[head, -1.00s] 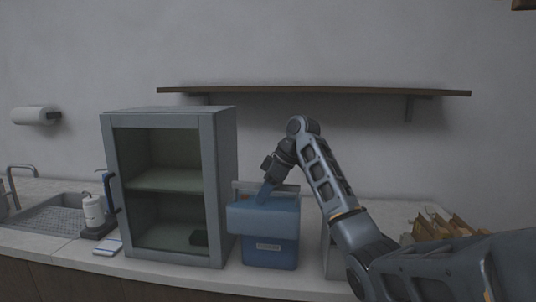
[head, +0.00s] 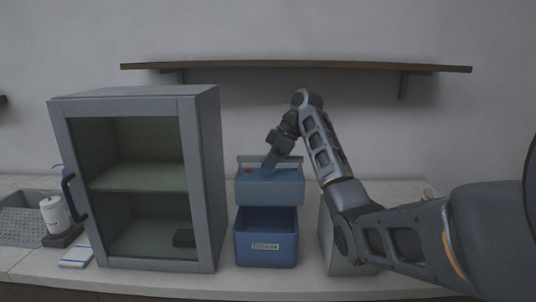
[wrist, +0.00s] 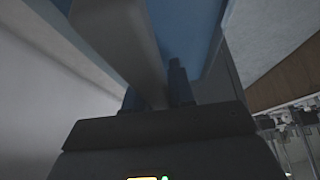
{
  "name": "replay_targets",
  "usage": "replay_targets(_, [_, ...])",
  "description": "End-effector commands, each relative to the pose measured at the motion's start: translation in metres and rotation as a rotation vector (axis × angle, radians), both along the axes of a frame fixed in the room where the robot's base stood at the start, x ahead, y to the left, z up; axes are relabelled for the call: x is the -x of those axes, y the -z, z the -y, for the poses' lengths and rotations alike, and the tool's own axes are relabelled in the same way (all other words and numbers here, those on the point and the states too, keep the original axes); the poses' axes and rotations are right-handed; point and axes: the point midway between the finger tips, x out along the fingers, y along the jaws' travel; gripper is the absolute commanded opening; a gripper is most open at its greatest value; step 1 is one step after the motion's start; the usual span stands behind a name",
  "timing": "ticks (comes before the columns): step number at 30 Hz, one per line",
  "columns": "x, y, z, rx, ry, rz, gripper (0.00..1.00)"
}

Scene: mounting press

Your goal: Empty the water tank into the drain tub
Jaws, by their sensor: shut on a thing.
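The water tank (head: 270,188) is a blue box with a grey bar handle (head: 256,159) across its top. My gripper (head: 269,165) is shut on this handle; in the wrist view the grey bar (wrist: 120,40) passes between the two dark fingers. The drain tub (head: 266,248) is a darker blue open box with a pale label, on the counter. The tank appears just above the tub's rear part, and the tub's dark inside shows below it. The tank looks about level. Its inside is hidden, and I see no water.
A grey glass-fronted cabinet (head: 135,180) stands close on the left. A pale grey box (head: 338,255) stands right of the tub, partly behind my arm. A wall shelf (head: 290,67) runs above.

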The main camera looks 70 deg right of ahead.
Motion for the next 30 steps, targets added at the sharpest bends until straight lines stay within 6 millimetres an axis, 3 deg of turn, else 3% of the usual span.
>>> replay_targets(16, [0.007, -0.018, -0.016, 0.405, -0.001, 0.168, 0.0])
replay_targets(25, [0.015, -0.01, -0.035, 0.719, 0.001, 0.299, 0.0])
replay_targets(30, [0.015, -0.005, -0.037, 0.798, -0.002, 0.332, 0.0])
